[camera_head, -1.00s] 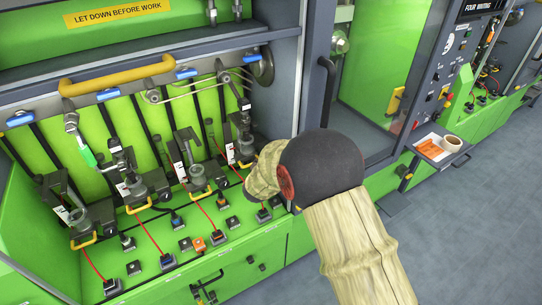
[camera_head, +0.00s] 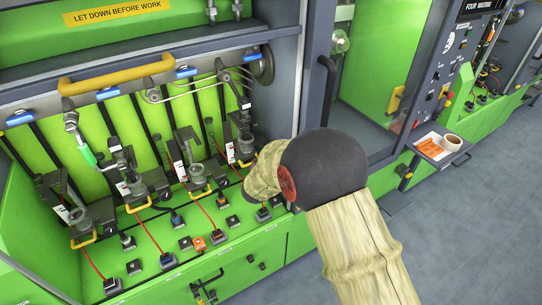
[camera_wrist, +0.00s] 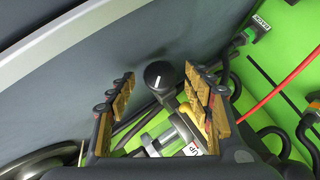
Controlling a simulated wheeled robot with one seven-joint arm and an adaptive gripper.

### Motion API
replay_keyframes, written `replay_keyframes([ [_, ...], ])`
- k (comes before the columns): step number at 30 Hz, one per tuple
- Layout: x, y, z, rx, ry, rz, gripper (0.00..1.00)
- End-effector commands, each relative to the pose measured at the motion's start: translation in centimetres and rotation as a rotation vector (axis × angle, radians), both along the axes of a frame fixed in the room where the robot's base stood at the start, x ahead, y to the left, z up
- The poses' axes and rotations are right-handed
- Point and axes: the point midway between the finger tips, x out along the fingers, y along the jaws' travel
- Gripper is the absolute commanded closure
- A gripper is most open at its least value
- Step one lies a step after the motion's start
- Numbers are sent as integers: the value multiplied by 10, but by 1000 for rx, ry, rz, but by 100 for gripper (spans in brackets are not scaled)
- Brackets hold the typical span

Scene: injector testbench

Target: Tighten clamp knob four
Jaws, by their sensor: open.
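A round black knob (camera_wrist: 160,76) with a white line on its face shows in the wrist view, on top of a metal clamp (camera_wrist: 167,138). My gripper (camera_wrist: 160,88) is open, with one yellow-padded finger on each side of the knob and gaps on both sides. I cannot tell how deep the knob sits between the fingers. In the head view, the rightmost clamp station (camera_head: 243,138) stands at the end of the row, beside my arm. My gripper is hidden behind my arm there.
Red cables run to small blocks on the green bench (camera_head: 240,247). A yellow handle (camera_head: 115,75) crosses above. A grey wall (camera_wrist: 85,60) lies close beside my left finger.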

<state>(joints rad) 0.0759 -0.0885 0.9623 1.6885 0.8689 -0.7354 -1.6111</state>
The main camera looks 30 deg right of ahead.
Motion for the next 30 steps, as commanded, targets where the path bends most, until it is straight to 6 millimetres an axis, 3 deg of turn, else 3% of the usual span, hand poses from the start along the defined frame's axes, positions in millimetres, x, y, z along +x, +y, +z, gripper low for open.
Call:
replay_keyframes([
  [15,-68,55,36,-1,-1,3,49],
  [30,-78,61,41,-1,0,1,51],
])
